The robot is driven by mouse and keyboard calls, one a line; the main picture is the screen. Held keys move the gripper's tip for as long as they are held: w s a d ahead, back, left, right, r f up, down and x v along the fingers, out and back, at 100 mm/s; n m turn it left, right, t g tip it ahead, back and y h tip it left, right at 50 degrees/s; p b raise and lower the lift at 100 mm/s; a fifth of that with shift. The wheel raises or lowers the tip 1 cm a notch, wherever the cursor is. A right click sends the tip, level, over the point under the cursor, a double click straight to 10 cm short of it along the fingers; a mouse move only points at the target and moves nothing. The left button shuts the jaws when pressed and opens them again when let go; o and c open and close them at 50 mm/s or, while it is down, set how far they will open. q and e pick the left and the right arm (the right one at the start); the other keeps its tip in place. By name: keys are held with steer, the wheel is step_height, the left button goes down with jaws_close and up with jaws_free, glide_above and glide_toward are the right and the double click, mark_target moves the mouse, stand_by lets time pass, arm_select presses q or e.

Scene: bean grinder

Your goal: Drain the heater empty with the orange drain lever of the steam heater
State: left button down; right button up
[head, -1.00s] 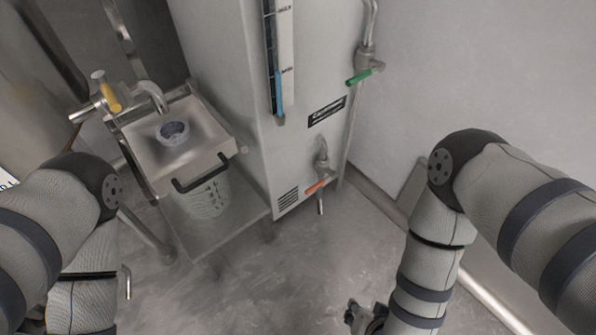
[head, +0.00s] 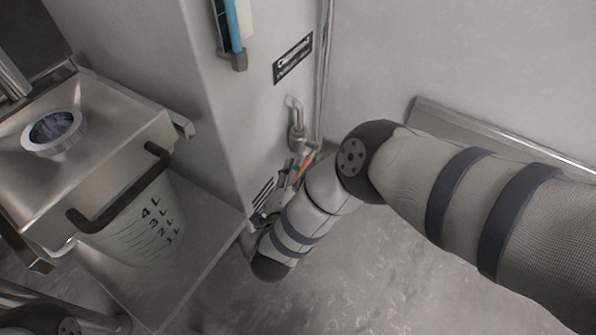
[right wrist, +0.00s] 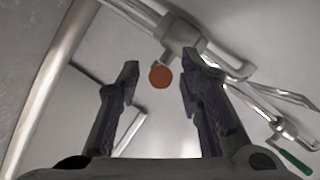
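The steam heater (head: 225,110) is a tall grey metal box with a blue level gauge (head: 233,20) on its front. Its orange drain lever (head: 304,168) sits low on the heater's front, partly hidden by my right arm in the head view. In the right wrist view the orange lever end (right wrist: 161,77) shows as a round tip, seen end-on between the fingers. My right gripper (right wrist: 158,85) is open, with a finger on each side of that tip and no clear contact. My left gripper is not in view.
A green lever (right wrist: 296,163) shows in the right wrist view. Walls stand close on the right; the floor is clear in front.

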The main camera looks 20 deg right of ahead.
steer(key=shift+x, duration=1)
steer(key=shift+a, duration=0.1)
jaws_close()
